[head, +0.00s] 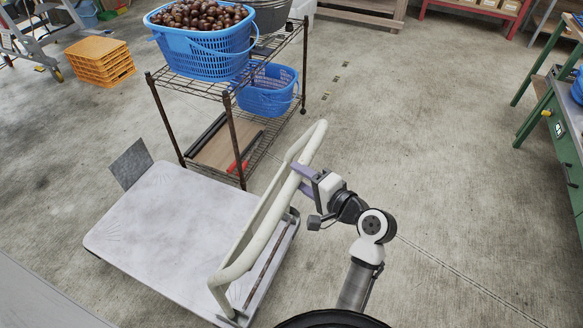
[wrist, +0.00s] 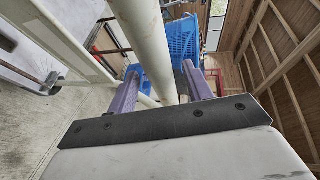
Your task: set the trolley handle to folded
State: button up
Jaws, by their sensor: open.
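The trolley has a pale grey flat deck (head: 160,230) at the lower left of the head view. Its off-white tubular handle (head: 262,241) stands raised at the deck's right end, not lying on the deck; its exact angle is hard to tell. My gripper (head: 301,180) is at the handle's upper bar, coming from the right. In the wrist view, the purple fingers of my gripper (wrist: 158,78) are open, with the handle tube (wrist: 143,32) running between them. I cannot tell whether either finger touches the tube.
A wire shelf cart (head: 233,140) stands just behind the trolley. It carries a blue basket of chestnuts (head: 205,62) on top and another blue basket (head: 268,98) below. Orange crates (head: 100,62) are at the upper left. A green workbench (head: 565,125) stands at right, with clear floor before it.

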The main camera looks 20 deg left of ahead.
jog(key=shift+p+x, duration=0.3)
jog(key=shift+x, duration=1.75)
jog(key=shift+c, duration=0.4)
grip_shut()
